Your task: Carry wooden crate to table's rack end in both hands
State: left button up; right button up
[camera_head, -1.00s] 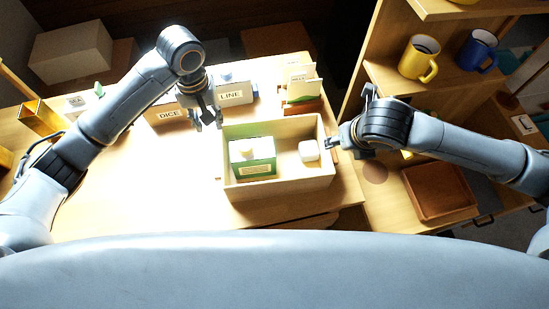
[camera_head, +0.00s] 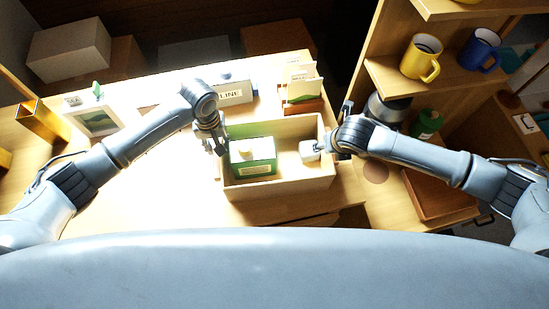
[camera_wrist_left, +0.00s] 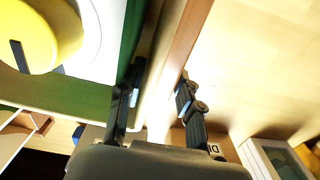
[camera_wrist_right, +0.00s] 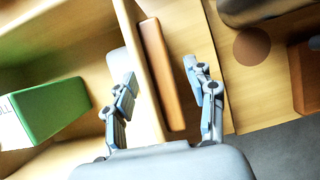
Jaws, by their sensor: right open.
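The wooden crate (camera_head: 285,187) stands on the table (camera_head: 130,205) near its right end, holding a green-and-white box (camera_head: 252,158) with a yellowish knob and a small white block (camera_head: 308,151). My left gripper (camera_head: 222,146) is at the crate's left wall. In the left wrist view its fingers (camera_wrist_left: 160,70) stand on either side of that wall, and whether they press on it is unclear. My right gripper (camera_head: 325,147) is at the right wall. In the right wrist view its open fingers (camera_wrist_right: 158,72) straddle the wall and its brown outer strip (camera_wrist_right: 162,75), with gaps showing.
A holder with cards (camera_head: 303,92) and a box labelled LINE (camera_head: 235,96) stand behind the crate. A picture frame (camera_head: 98,120) and gold-coloured block (camera_head: 42,118) stand farther left. Shelves with mugs (camera_head: 420,57) rise at right. The table left of the crate is largely clear.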

pick_arm(q)
jog(key=shift+c, duration=0.2)
pick_arm(e)
jog(key=shift+c, duration=0.2)
pick_arm(q)
grip_shut()
pick_arm(e)
jog(key=c, duration=0.7)
grip_shut()
pick_arm(q)
jog(key=shift+w+r, duration=0.1)
jog(key=shift+r, duration=0.05)
pick_arm(e)
jog(key=shift+w+r, duration=0.1)
jog(key=shift+r, duration=0.1)
